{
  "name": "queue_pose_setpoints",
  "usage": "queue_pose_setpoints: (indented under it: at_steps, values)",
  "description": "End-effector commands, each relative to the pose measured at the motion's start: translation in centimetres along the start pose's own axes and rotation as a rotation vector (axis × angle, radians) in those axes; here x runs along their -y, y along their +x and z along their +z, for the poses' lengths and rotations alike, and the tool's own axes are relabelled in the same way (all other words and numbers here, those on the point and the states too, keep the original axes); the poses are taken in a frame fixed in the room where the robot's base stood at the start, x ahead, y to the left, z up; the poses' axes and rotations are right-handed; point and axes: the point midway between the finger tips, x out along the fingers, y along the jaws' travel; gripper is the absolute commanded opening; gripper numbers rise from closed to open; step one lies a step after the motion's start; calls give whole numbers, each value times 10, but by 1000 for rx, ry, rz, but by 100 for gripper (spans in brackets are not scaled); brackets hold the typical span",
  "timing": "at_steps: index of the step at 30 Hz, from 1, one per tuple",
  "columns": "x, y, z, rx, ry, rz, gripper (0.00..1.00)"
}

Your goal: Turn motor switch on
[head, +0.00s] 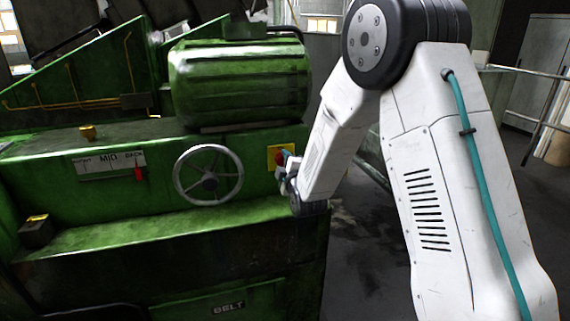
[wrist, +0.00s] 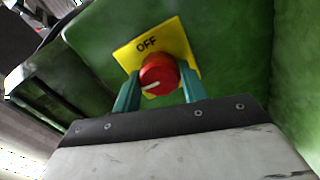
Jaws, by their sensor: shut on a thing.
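The motor switch is a red round knob (wrist: 159,74) on a yellow plate (wrist: 178,40) marked OFF, fixed to the green machine. A white mark on the knob points to the lower left in the wrist view. My gripper (wrist: 160,88) has one teal finger on each side of the knob and is shut on it. In the head view the red knob (head: 281,158) and yellow plate (head: 273,152) show at the right end of the machine, with my gripper (head: 287,169) at them. The lower part of the plate is hidden by the knob and my gripper.
The green machine (head: 120,190) fills the left of the head view. A grey handwheel (head: 208,175) stands left of the switch, and a red lever (head: 138,173) sits on a labelled plate (head: 100,166) further left. A ledge (head: 150,232) juts out below. Dark floor lies to the right.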

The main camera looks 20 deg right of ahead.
Motion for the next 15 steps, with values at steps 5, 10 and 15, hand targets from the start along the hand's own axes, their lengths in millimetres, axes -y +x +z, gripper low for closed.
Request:
queue_pose_setpoints:
  at_steps: [5, 10, 15]
  values:
    - [1, 0, 0, -1, -2, -2, 20]
    - [1, 0, 0, -1, -2, -2, 56]
    - [1, 0, 0, -1, -1, -1, 64]
